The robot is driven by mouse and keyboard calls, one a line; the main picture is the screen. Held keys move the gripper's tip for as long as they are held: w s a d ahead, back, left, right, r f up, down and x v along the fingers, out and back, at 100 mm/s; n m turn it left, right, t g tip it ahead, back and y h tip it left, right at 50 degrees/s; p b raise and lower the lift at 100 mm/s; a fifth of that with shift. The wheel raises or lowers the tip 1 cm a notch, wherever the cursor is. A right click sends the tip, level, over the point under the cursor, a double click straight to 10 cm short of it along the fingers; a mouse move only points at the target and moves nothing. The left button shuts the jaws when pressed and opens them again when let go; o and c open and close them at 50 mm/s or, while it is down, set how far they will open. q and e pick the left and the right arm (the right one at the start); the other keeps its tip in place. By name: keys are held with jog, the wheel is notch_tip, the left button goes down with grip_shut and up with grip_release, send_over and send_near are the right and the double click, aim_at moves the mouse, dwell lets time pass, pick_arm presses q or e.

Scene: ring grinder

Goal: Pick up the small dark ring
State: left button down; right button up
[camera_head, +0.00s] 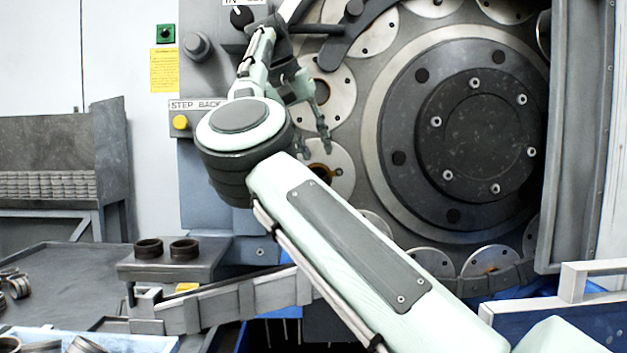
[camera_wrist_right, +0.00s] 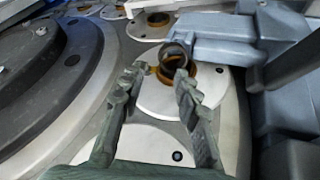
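In the right wrist view a small dark ring (camera_wrist_right: 177,54) stands tilted at an orange-brown seat (camera_wrist_right: 187,80) in a pale round disc. A grey block touches or overlaps its upper right side. My right gripper (camera_wrist_right: 161,75) is open and empty, its two fingers apart and pointing toward the ring, with the tips just short of it. In the head view my right gripper (camera_head: 313,148) is in front of the grinder's discs, above an orange-rimmed hole (camera_head: 320,171). The ring cannot be told apart there. My left gripper is not in view.
Two dark rings (camera_head: 167,248) sit on a small grey stand (camera_head: 205,262) at the left. Several more rings (camera_head: 15,284) lie at the lower left. The big dark grinder hub (camera_head: 476,135) is right of my gripper. A grey guard wall (camera_head: 580,140) borders the right side.

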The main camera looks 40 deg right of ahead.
aim_at(326, 173)
jog(key=shift+w+d+f, duration=0.1)
jog(key=shift+d+f, duration=0.05)
jog(key=shift+d, duration=0.05)
jog(key=x, duration=0.6)
jog(key=shift+f, duration=0.45)
jog(key=shift+c, duration=0.7)
jog(key=c, duration=0.5)
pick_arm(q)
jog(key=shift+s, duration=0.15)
pick_arm(e)
grip_shut()
